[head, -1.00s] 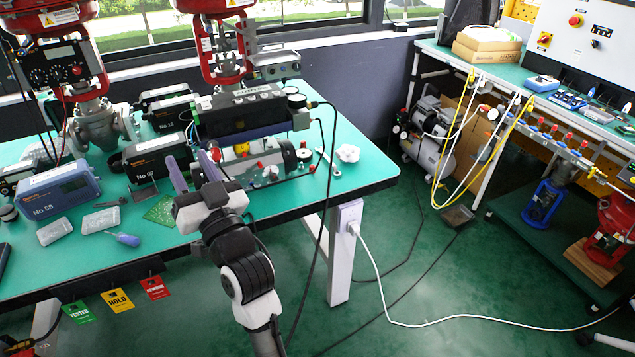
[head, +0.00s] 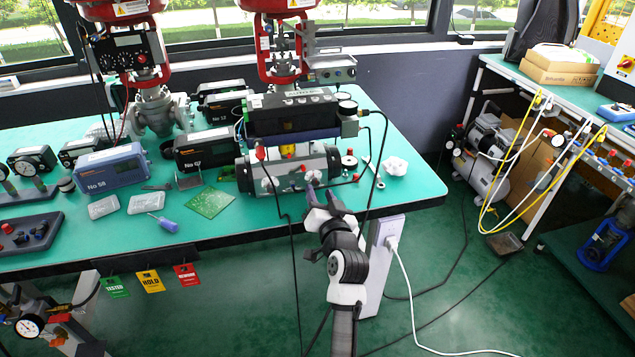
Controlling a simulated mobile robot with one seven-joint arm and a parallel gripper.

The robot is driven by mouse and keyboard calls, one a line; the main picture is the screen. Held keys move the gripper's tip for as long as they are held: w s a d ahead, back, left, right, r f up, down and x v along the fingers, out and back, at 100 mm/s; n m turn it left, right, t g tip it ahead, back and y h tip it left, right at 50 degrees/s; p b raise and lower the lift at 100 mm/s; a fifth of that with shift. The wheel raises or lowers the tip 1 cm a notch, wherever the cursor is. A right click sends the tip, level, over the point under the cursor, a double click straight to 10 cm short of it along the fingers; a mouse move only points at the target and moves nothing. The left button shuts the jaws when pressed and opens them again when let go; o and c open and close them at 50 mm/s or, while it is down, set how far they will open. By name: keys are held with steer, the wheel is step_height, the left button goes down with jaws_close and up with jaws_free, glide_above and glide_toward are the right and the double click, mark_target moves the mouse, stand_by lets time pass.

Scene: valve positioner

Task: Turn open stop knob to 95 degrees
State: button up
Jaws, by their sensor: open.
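The positioner assembly (head: 290,110) stands near the right end of the green bench, with a dark box on top and a grey cylindrical actuator (head: 285,172) below it. Small red and grey knobs sit along the actuator's front. I cannot tell which is the open stop knob, and no angle marking is readable. My gripper (head: 324,196) is open and points toward the right front of the actuator, at the bench's front edge. Its two purple fingers are apart with nothing seen between them. Whether a fingertip touches a knob cannot be told.
A white knob-shaped part (head: 395,166) sits right of the actuator. Black cables hang over the front edge.

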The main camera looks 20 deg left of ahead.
mark_target(316, 184)
steer(key=shift+x, duration=1.95)
jaws_close()
